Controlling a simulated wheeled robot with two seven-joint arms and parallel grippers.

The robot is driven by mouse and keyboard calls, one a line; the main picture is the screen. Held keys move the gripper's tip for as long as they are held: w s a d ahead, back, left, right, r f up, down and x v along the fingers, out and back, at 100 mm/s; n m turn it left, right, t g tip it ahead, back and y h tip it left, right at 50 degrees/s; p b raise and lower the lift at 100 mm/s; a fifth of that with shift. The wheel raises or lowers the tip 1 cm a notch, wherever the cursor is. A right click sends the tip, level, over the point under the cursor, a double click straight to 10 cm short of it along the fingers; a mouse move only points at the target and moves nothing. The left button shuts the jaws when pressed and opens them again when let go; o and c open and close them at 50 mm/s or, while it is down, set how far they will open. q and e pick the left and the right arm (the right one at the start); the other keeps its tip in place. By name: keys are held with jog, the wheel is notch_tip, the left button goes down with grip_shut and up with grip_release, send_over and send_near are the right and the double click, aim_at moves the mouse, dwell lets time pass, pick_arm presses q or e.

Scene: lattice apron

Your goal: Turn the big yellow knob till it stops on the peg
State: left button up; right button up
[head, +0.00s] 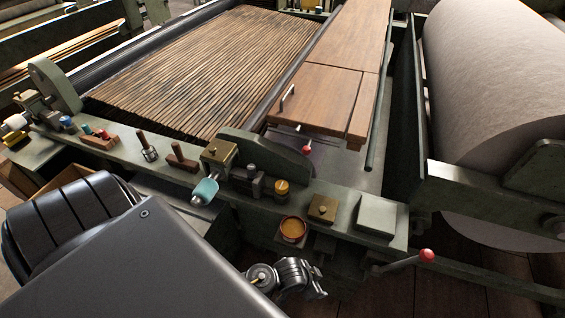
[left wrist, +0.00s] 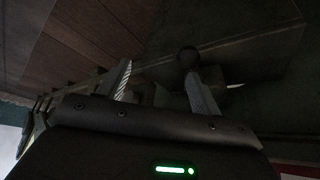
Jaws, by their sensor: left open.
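A round yellow-orange disc in a red rim (head: 293,229) faces up at the front edge of the green machine rail. A smaller yellow knob (head: 281,187) sits on a dark base just behind it. I cannot tell for certain which is the big yellow knob, and no peg can be made out. My left gripper (head: 308,282) is low in front of the rail, below the red-rimmed disc and apart from it. In the left wrist view its two fingers (left wrist: 158,80) are spread, with no held object visible. My right gripper is not in view.
The rail also carries a brass block (head: 323,208), a pale block (head: 376,215) and a cyan roller (head: 205,191). A lever with a red ball (head: 427,255) sticks out at right. The slatted apron (head: 200,75) lies behind. A dark ball (left wrist: 188,55) shows near one finger.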

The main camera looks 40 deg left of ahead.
pick_arm(q)
jog(key=w+d+r+m+h, duration=0.3)
jog(key=w+d+r+m, duration=0.15)
jog(key=d+r, duration=0.45)
jog(key=w+d+r+m+h, duration=0.3)
jog(key=d+r+m, duration=0.3)
jog(key=d+r, duration=0.25)
jog(key=m+g+y, duration=0.3)
jog(key=g+y, duration=0.2)
jog(key=y, duration=0.9)
send_near(282, 185)
jog(key=shift+h, duration=0.3)
jog(key=x, duration=0.9)
jog(key=shift+a, duration=0.3)
